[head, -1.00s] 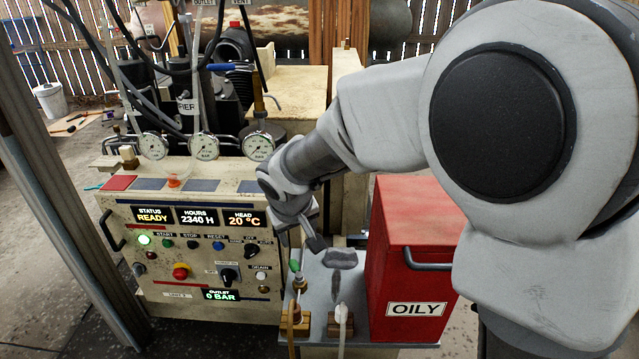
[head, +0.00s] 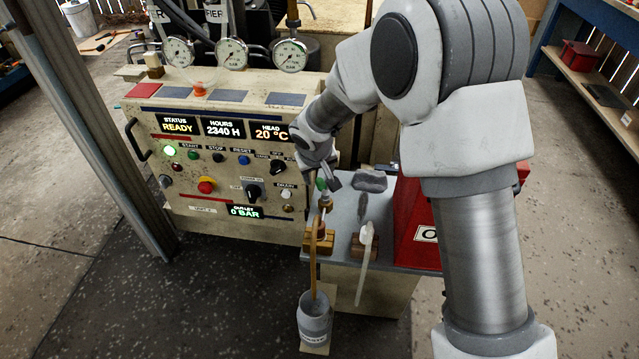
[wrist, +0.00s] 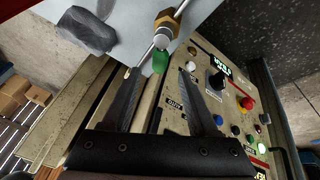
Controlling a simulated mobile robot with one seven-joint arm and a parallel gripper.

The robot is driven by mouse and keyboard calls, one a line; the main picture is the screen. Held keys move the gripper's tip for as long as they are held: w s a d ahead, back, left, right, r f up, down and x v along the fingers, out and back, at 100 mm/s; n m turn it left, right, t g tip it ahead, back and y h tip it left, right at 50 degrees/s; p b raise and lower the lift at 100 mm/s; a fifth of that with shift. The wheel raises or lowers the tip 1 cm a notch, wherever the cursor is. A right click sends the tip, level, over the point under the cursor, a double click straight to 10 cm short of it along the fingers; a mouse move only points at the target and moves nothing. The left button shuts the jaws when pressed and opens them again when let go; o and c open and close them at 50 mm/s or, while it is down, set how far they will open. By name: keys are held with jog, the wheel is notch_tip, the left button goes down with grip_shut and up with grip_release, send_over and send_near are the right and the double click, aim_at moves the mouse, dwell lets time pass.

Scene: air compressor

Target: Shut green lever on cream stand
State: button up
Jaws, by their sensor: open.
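The green lever (head: 321,184) sits on a brass valve (head: 325,202) above the grey top of the cream stand (head: 375,288). In the wrist view the lever (wrist: 160,61) shows as a short green grip below the brass hex fitting (wrist: 165,24). My gripper (wrist: 159,72) is open, and the green grip appears between its fingertips. I cannot tell whether either finger touches it. In the head view my gripper (head: 331,180) is right beside the lever and partly hidden by my wrist.
The cream control panel (head: 225,140) with knobs and displays stands left of the valve. A red box (head: 414,240) marked OILY is at the right. A grey pot (head: 314,318) stands in front.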

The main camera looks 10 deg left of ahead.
aim_at(320, 181)
jog(key=shift+b+x, duration=0.35)
jog(key=shift+x, duration=1.65)
grip_shut()
